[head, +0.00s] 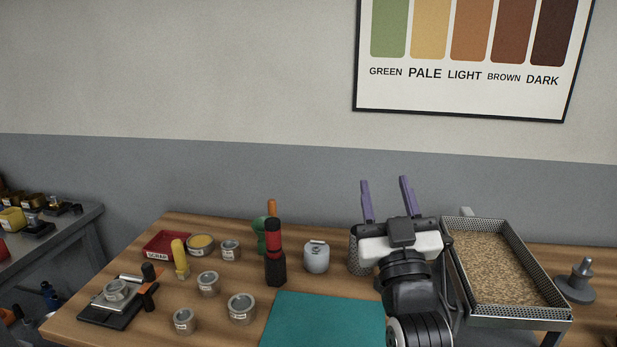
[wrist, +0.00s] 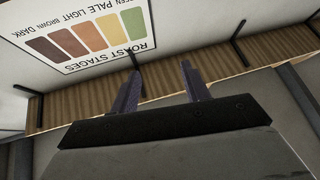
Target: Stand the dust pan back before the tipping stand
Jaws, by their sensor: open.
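My gripper (head: 385,182) points up and away above the back of the table, its two purple fingers apart with nothing between them. I cannot pick out a dust pan or a tipping stand with certainty in either view. A mesh tray of pale grain (head: 505,265) stands raised on legs just right of my arm. A mesh cylinder (head: 356,255) is partly hidden behind my gripper. My arm also hides part of the table.
A teal mat (head: 325,322) lies clear at the front. Several tins (head: 241,309), a red scrap tray (head: 167,245), a black-and-red tool (head: 275,254) and a grey canister (head: 317,257) stand left of my arm. A round grey base with a post (head: 578,285) is far right.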

